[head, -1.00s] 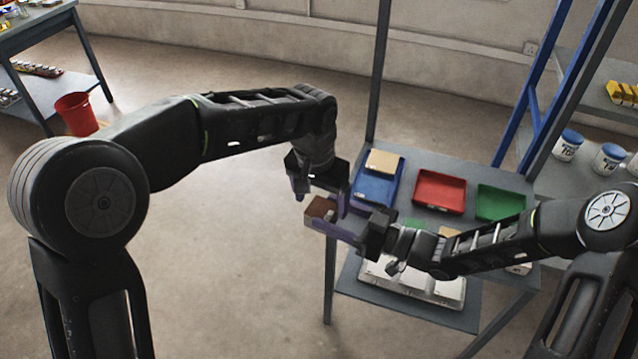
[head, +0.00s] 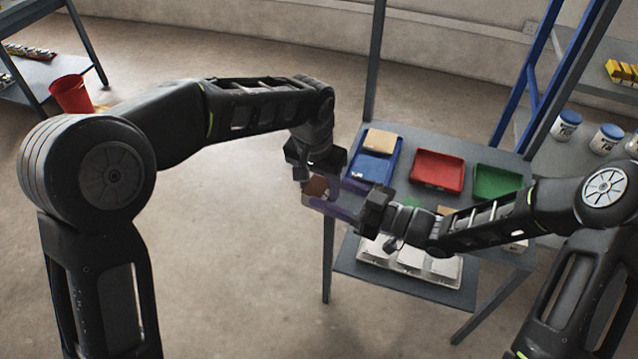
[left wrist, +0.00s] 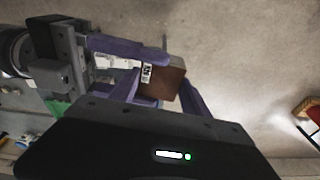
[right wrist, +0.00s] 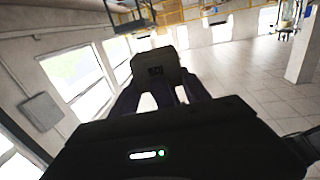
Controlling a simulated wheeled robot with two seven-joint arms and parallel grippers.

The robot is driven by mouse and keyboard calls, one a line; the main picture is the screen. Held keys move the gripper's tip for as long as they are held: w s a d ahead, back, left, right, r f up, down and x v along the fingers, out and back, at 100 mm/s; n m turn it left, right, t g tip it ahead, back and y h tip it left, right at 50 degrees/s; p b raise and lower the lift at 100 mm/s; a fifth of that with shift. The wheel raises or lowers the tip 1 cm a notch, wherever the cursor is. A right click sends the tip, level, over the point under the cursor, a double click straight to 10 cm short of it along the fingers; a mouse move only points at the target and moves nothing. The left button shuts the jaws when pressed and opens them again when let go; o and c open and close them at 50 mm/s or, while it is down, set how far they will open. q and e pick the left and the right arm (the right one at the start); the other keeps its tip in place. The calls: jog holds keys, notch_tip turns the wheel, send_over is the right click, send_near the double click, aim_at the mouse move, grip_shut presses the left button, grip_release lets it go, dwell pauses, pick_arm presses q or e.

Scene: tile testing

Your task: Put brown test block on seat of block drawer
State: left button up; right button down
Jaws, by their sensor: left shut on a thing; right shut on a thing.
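The brown test block (head: 317,186) is held in the air left of the table, between my two grippers. In the left wrist view the brown block (left wrist: 172,82) has a white label with a dark code on one side. My left gripper (head: 312,182) reaches it from above, shut on it. My right gripper (head: 325,203) comes from the right with purple fingers and is also shut on it. I cannot tell which tray is the block drawer; a blue tray (head: 366,174) carries a tan block (head: 381,140).
A red tray (head: 437,169) and a green tray (head: 496,182) stand on the grey table. A lower shelf (head: 350,262) holds white boxes (head: 410,257). Table posts rise close to my grippers. White tubs (head: 607,137) stand on the right rack.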

pick_arm(q)
grip_shut()
pick_arm(e)
jog(key=shift+c, duration=2.2)
grip_release()
jog(key=shift+d, duration=0.1)
jog(key=v, duration=1.1)
jog(key=shift+s+d, duration=0.2)
jog(key=shift+d, duration=0.15)
